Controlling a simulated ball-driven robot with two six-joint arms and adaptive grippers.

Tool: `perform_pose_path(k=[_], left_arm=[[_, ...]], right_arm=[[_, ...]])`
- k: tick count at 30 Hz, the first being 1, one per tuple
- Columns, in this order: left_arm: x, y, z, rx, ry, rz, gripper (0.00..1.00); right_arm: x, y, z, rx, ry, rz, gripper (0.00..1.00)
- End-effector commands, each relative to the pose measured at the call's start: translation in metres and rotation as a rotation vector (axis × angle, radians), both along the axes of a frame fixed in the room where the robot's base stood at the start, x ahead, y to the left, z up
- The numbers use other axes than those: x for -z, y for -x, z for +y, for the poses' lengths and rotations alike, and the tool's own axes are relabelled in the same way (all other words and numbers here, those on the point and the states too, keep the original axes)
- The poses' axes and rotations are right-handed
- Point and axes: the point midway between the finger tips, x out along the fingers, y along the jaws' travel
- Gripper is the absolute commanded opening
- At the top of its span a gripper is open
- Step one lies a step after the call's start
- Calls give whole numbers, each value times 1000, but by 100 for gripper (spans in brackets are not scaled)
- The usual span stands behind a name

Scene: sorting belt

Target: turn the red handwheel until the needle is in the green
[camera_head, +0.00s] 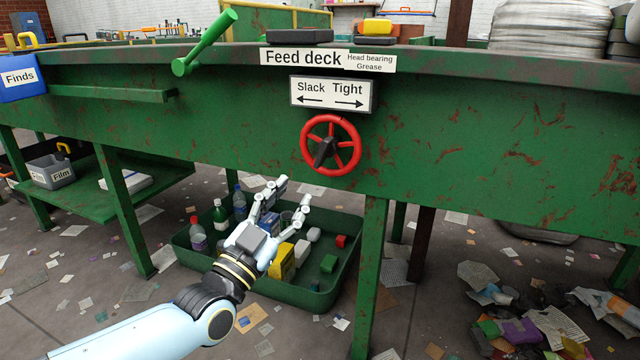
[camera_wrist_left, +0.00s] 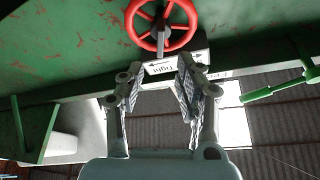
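The red handwheel (camera_head: 331,145) is mounted on the front of the green feed deck, below a Slack/Tight sign (camera_head: 332,95) with arrows pointing left and right. It has a dark hub with a dark grey knob or pointer. The wheel also shows at the top of the left wrist view (camera_wrist_left: 161,24). My left gripper (camera_head: 294,187) is below and left of the wheel, apart from it, with its fingers spread and nothing between them. The two fingers also show in the left wrist view (camera_wrist_left: 158,88). No needle or green gauge band can be made out. My right gripper is not in view.
A green lever (camera_head: 205,42) sticks up from the deck front at left. A green tray (camera_head: 318,298) of bottles and blocks lies beneath the deck. A green leg (camera_head: 370,270) stands below the wheel. Loose scraps (camera_head: 540,325) litter the floor at right.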

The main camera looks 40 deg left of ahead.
Motion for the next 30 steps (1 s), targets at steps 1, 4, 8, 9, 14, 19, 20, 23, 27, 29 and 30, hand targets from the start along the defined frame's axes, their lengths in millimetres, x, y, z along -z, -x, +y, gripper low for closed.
perform_pose_path(k=[1, 4, 8, 9, 14, 19, 20, 23, 27, 29, 30], left_arm=[[2, -3, 0, 1, 0, -2, 35], [-5, -13, 1, 1, 2, -7, 35], [-14, -35, 3, 1, 4, -6, 35], [-17, -43, 4, 0, 4, -7, 35], [-27, -72, 6, 1, 6, -5, 35], [-35, -93, 8, 1, 6, -2, 35], [-36, -95, 9, 1, 6, -2, 35], [-38, -100, 9, 1, 6, -2, 35], [-39, -101, 9, 0, 6, -1, 35], [-39, -101, 9, 0, 6, -1, 35], [-39, -101, 9, 1, 7, -1, 35]], right_arm=[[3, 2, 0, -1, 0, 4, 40], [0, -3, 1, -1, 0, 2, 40], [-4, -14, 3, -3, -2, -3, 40], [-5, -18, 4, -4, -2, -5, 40], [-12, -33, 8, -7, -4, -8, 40], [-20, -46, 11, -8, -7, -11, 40], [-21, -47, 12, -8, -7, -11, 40], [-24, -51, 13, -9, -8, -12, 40], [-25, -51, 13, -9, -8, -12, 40], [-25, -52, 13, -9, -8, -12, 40], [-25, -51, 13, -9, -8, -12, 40]])
